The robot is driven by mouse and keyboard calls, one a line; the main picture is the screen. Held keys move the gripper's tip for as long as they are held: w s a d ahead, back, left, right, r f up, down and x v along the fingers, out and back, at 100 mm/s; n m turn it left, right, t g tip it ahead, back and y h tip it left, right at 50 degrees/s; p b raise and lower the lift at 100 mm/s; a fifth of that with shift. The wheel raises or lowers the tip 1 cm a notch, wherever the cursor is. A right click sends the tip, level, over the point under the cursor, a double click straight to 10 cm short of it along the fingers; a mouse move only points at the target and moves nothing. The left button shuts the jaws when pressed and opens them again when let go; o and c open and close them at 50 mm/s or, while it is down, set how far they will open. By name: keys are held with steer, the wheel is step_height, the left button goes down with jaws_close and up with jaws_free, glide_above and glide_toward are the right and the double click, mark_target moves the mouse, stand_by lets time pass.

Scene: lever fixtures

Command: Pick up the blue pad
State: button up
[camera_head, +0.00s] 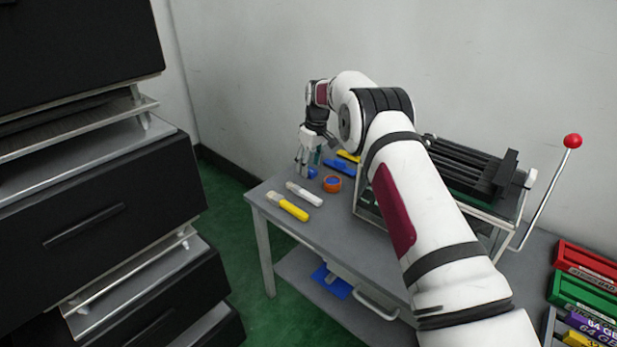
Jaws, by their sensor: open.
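My gripper (306,170) is open and points down over the far left part of the grey table (262,188). Its fingers are small in the picture, and I cannot tell whether they touch the tabletop or anything on it. A flat blue piece (331,281) lies on the lower shelf under the table, well below and apart from my gripper; it may be the blue pad. Another blue object (341,167), longer in shape, lies on the tabletop just right of my gripper. I cannot tell for sure which one is the pad.
A yellow-handled tool (290,207), a white-handled one (304,194) and an orange ring (332,183) lie near my gripper. A black fixture with a red-knobbed lever (572,141) stands to the right. Red and green boxes (585,295) are at far right, black drawers (100,215) at left.

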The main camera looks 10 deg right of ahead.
steer(key=shift+w+a+f, duration=0.1)
steer(key=shift+f, duration=0.8)
steer(key=shift+r, duration=0.1)
steer(key=c, duration=0.9)
step_height(320, 180, up, 10)
steer(key=p, duration=0.3)
